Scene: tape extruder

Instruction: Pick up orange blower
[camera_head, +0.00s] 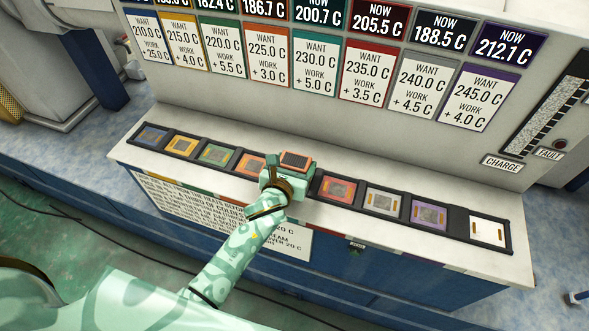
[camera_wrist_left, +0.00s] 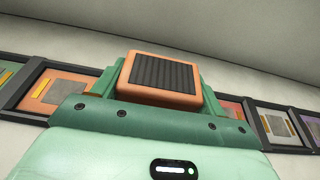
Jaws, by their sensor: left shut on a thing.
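The orange blower (camera_head: 296,160) is a small orange block with a dark ribbed top. It also shows in the left wrist view (camera_wrist_left: 160,80), between the two green fingers of my left gripper (camera_wrist_left: 158,95). My left gripper (camera_head: 288,174) is shut on it over the middle of the row of slots. The gripper hides the blower's lower part and the slot behind it, so I cannot tell how high the blower is above the ledge. My right gripper is not in view.
A black-framed row of coloured slots (camera_head: 383,200) runs along the white ledge (camera_head: 482,261). Behind it rises the machine panel with several WANT temperature cards (camera_head: 367,72). An orange slot with a grey plate (camera_head: 250,164) lies just left of my gripper. The ledge front carries a text placard (camera_head: 230,214).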

